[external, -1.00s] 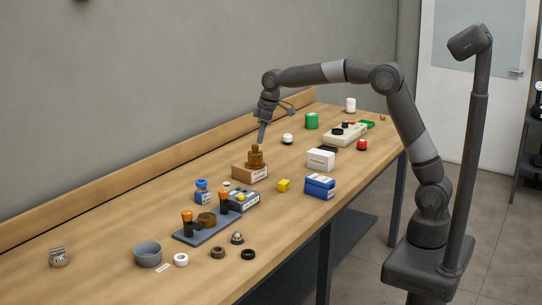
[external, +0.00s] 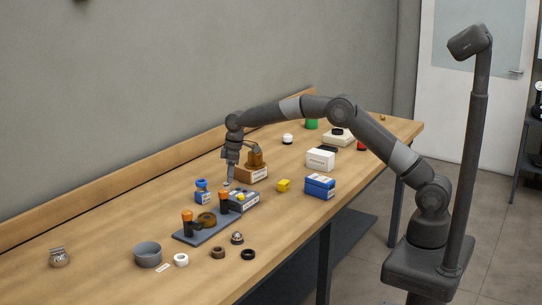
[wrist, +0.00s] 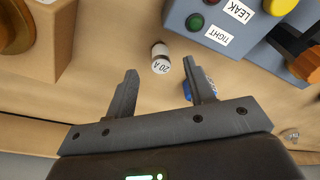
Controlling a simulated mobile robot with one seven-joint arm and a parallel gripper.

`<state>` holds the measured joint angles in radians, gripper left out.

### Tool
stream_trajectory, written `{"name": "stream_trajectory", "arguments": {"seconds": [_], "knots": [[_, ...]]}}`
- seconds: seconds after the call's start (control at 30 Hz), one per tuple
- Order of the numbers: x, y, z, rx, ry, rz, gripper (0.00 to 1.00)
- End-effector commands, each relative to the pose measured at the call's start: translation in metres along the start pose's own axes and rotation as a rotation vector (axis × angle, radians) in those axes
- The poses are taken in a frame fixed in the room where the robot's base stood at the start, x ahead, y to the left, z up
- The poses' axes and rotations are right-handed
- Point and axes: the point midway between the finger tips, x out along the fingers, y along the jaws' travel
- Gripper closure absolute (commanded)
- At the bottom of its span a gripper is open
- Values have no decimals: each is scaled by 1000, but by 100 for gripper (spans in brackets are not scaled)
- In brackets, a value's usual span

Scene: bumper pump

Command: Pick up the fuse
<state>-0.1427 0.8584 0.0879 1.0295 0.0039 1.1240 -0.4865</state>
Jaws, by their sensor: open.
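The fuse (wrist: 160,57) is a small cylinder with a white end marked "20 A" and a brownish cap. It stands on the wooden bench in the wrist view. My gripper (wrist: 160,71) is open and empty. The fuse lies just beyond the fingertips, about midway between them, and I see no contact. In the external view my gripper (external: 229,184) points down close over the bench, and the fuse is too small or hidden at the fingertips to make out.
A grey-blue box (wrist: 228,38) labelled LEAK and TIGHT is close beside the fuse. A wooden block (external: 249,173) with a brass part stands behind the gripper. A blue-capped jar (external: 203,193) and orange-topped posts on a grey base (external: 196,237) are close by.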

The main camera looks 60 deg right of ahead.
Motion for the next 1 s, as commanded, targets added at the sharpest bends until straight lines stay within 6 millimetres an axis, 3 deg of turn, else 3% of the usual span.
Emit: {"name": "stream_trajectory", "arguments": {"seconds": [0.27,0.5,0.73,1.0], "knots": [[25,0,-4,0,0,0,51],[58,1,-7,1,0,0,51],[60,1,-8,1,1,1,51],[60,1,-7,1,1,1,72]]}}
